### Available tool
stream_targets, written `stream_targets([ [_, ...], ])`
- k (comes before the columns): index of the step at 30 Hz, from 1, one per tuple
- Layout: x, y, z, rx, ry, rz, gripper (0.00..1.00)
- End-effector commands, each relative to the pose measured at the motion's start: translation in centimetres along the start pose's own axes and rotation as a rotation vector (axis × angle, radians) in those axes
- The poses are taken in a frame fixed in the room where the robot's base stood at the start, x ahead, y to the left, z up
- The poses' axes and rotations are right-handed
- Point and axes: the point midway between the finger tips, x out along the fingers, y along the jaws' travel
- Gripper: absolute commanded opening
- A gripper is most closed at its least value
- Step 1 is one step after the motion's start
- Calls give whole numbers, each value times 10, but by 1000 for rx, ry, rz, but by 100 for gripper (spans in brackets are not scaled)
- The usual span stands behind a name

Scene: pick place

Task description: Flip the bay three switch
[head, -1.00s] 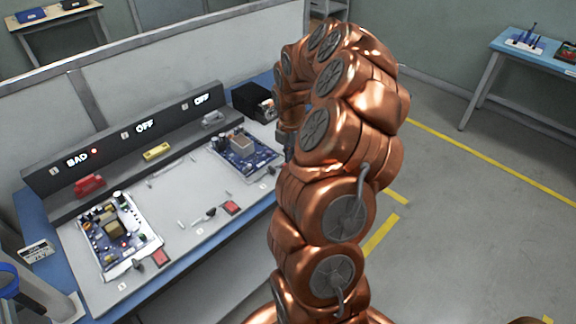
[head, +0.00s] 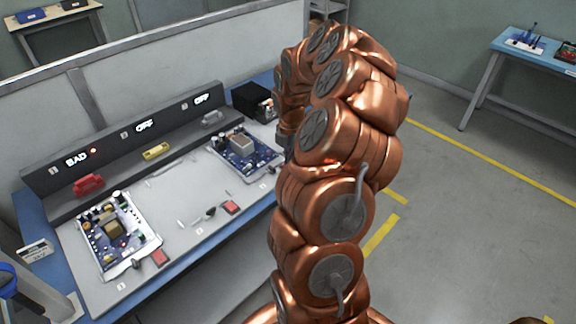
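The grey test bench (head: 205,240) has three bays under a dark panel (head: 130,135) with displays reading BAD, OFF and OFF from left to right. A red switch (head: 159,257) sits at the front of the left bay, and another red switch (head: 230,207) at the front of the middle bay. The right bay holds a circuit board (head: 245,150). My copper arm covers the area in front and to the right of it, so I cannot clearly see that bay's switch. My gripper is hidden behind my arm.
A second circuit board (head: 118,235) lies in the left bay. The middle bay has no board. Red, yellow and grey connectors line the panel's foot. A black box (head: 252,101) stands at the bench's far end. Open floor lies right of my arm.

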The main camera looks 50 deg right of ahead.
Motion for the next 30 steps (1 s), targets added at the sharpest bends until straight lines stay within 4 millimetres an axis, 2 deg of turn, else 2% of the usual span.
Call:
stream_targets([
  [30, 12, 0, 0, 0, 0, 0, 0],
])
